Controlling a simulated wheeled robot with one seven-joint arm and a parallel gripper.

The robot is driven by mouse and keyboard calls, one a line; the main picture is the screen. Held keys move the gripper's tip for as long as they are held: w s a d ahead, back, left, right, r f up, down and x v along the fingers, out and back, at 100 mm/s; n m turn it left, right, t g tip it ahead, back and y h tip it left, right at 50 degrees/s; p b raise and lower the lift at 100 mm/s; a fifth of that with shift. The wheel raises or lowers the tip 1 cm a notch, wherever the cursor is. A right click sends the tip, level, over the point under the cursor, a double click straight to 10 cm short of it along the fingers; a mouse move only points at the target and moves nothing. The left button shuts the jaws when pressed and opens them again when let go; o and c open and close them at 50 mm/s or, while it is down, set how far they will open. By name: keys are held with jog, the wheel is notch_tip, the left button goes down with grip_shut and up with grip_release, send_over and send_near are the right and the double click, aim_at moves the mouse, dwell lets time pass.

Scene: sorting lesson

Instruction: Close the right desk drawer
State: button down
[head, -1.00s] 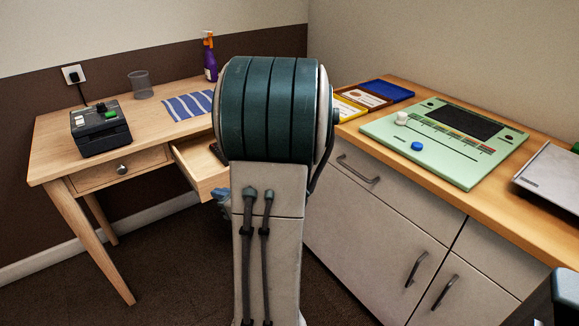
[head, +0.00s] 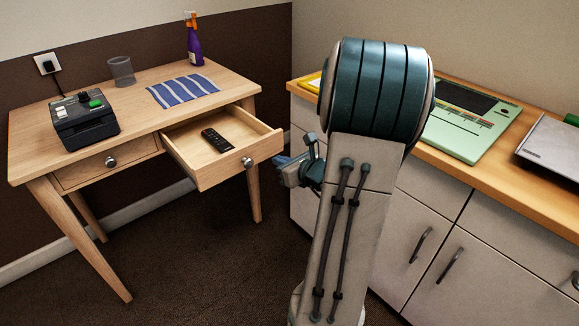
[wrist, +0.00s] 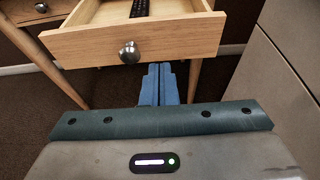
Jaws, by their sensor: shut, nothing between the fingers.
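The right desk drawer (head: 196,178) is pulled out from the wooden desk, with a round metal knob (head: 247,162) on its front. A black remote (head: 217,140) lies inside it. My gripper (head: 281,160) is just right of the drawer front in the head view, partly hidden by my arm. In the wrist view the blue fingers of my gripper (wrist: 159,68) are together and empty. They point toward the drawer front (wrist: 185,45), a little below and to the right of the knob (wrist: 130,53). I cannot tell whether they touch it.
The desk top (head: 135,100) holds a black device (head: 86,122), a glass (head: 122,70), a striped cloth (head: 183,90) and a spray bottle (head: 194,42). The left drawer (head: 105,163) is shut. A cabinet (head: 430,195) stands close on the right. The floor before the desk is clear.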

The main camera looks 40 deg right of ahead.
aim_at(258, 149)
jog(key=x, duration=0.2)
jog(key=b+x, duration=0.1)
jog(key=x, duration=0.3)
jog(key=shift+w+r, duration=0.15)
jog(key=shift+w, duration=1.05)
jog(key=shift+r, duration=0.1)
